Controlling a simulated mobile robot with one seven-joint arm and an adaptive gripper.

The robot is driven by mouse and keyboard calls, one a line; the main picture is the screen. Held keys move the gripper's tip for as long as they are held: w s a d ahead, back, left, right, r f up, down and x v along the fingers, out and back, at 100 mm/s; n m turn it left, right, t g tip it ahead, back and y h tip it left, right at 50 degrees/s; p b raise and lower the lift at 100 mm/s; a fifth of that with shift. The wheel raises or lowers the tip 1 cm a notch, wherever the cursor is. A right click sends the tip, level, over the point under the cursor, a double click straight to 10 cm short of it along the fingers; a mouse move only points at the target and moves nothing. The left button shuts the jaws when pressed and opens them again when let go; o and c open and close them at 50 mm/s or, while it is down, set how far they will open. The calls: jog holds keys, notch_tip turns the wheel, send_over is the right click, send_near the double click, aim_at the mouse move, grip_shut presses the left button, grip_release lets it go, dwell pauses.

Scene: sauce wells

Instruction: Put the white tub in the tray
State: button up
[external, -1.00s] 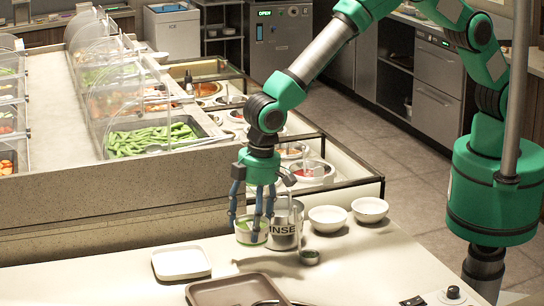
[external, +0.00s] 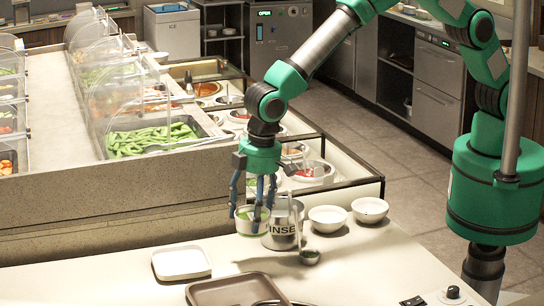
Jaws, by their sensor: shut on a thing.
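The white tub (external: 247,226) has green contents and is between the blue fingers of my gripper (external: 254,208). My gripper is shut on the tub, which appears held a little above the counter. A metal can (external: 283,229) with dark lettering stands close on its right, partly hidden by the fingers. A brown tray (external: 205,292) lies at the front of the counter, to the front of the tub, cut off by the lower picture edge. A dark curved object lies at its right side.
A small white square dish (external: 181,262) lies left of the brown tray. Two white bowls (external: 328,218) (external: 370,210) stand right of the can. A ladle (external: 310,257) has its bowl in front of the can. The counter's right front is mostly clear.

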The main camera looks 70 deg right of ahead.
jog(key=s+a+f+p, duration=0.1)
jog(key=s+p, duration=0.1)
jog(key=s, duration=0.5)
jog(key=s+a+f+n+p, duration=0.1)
jog(key=s+a+f+p, duration=0.1)
jog(key=s, duration=0.6)
jog(key=shift+s+f, duration=0.15)
jog(key=shift+f, duration=0.05)
jog(key=shift+a, duration=0.15)
send_over(248, 303)
jog(key=shift+s+f, duration=0.25)
jog(key=shift+f, duration=0.45)
jog(key=shift+f, duration=0.1)
jog(key=shift+f+b, duration=0.3)
jog(key=shift+f, duration=1.4)
jog(key=shift+f+b, duration=0.3)
jog(key=shift+f, duration=0.2)
jog(key=o, duration=1.3)
